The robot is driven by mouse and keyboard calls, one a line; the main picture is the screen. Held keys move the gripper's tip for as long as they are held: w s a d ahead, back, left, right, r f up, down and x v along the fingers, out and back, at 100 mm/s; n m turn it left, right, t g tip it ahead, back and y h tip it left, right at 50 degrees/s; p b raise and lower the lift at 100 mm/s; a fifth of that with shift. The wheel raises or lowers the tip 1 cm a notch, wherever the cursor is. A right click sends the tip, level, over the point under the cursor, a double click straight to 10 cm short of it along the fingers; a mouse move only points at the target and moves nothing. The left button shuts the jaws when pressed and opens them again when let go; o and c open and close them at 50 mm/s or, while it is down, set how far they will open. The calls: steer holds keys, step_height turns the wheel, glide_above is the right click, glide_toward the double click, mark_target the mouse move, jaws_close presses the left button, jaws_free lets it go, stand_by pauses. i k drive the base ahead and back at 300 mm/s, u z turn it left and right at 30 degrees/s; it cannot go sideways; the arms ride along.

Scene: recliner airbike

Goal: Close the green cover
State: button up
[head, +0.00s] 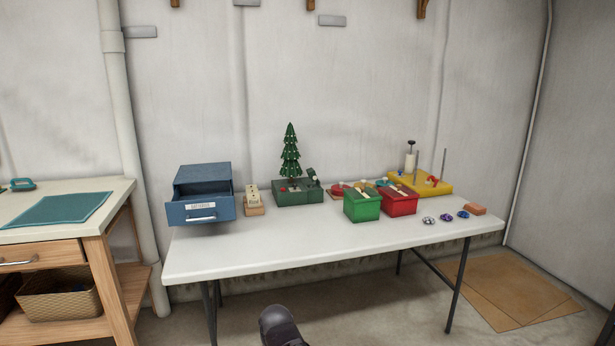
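A green box (362,207) stands near the middle of the white table, next to a red box (399,203). Light wooden pieces show at the tops of both boxes. Behind and to the left is a dark green case (298,193) with a small green tree (290,150) on it or behind it. A small dark green piece (312,174) stands up at the case's right end. I cannot tell which green part is the cover. A dark rounded part of my arm shows at the bottom edge, well in front of the table. My gripper's fingers do not show.
On the white table (270,250), a blue cabinet (203,175) has its drawer pulled out. A yellow base (433,188) with upright rods stands at the back right. The table's front strip is clear.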

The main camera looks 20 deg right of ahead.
mark_target(311, 174)
steer(key=z, duration=0.05)
steer(key=i, duration=1)
steer(key=z, duration=0.25)
